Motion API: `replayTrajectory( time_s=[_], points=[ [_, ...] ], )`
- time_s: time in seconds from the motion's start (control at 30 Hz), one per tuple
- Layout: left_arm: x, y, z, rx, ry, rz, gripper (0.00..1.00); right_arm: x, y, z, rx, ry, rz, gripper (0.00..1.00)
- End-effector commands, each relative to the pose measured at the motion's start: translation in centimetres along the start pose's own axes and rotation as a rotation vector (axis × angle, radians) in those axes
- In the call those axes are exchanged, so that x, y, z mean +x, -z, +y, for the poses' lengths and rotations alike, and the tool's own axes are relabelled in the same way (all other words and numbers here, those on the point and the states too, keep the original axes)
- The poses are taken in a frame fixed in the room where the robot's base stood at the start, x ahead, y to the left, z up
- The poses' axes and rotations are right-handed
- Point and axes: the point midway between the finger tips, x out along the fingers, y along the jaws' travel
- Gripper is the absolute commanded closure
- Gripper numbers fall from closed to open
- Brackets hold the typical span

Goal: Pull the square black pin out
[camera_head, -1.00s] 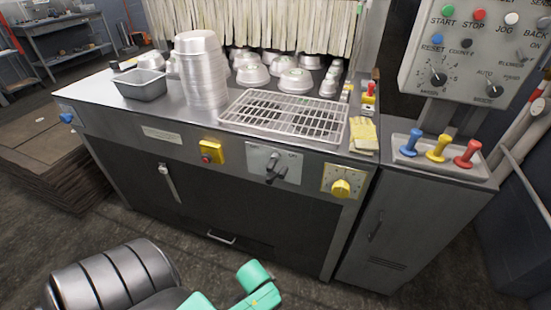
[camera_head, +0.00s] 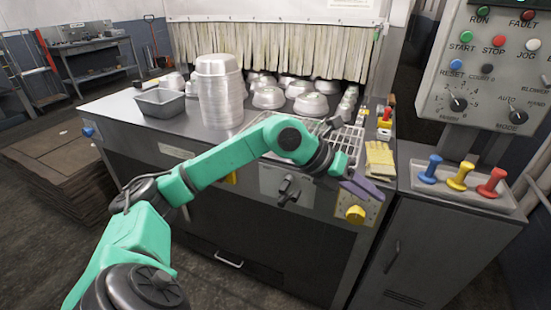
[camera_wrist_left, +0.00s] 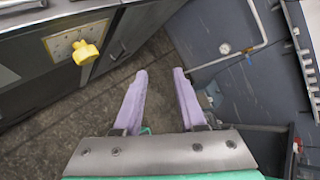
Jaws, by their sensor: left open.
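I cannot make out a square black pin for certain in either view. A dark lever handle (camera_head: 287,190) sits on a plate on the machine's front, and a small black piece (camera_head: 137,84) lies at the table's far left corner. My left gripper (camera_head: 362,190) is in front of the machine's right front edge, near the yellow knob (camera_head: 355,214). In the left wrist view its two purple fingers (camera_wrist_left: 160,85) are apart with nothing between them, above the floor. The yellow knob (camera_wrist_left: 86,53) is left of them there. My right gripper is out of view.
A stack of pans (camera_head: 220,95), a grey bin (camera_head: 160,103) and upturned pans (camera_head: 268,97) stand on the metal table. Yellow gloves (camera_head: 380,160) lie at its right. A cabinet at right holds blue, yellow (camera_head: 460,176) and red handles below a control panel (camera_head: 490,70).

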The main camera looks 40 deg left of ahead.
Motion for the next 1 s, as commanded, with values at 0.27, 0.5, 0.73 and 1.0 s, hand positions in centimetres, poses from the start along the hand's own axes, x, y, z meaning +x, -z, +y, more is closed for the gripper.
replayTrajectory(
  time_s=[0.27,0.5,0.73,1.0],
  points=[
    [-13.4,-1.4,14.9,-0.121,-0.767,0.093,0.6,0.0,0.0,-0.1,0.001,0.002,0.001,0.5],
    [-14.1,-0.8,17.1,-0.156,-0.837,0.106,0.6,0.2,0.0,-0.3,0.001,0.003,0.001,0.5],
    [-10.4,0.0,20.8,-0.156,-0.832,0.11,0.6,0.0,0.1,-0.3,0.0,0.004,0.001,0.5],
    [-6.4,0.8,25.1,-0.154,-0.83,0.106,0.6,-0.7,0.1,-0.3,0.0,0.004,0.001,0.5]
  ],
)
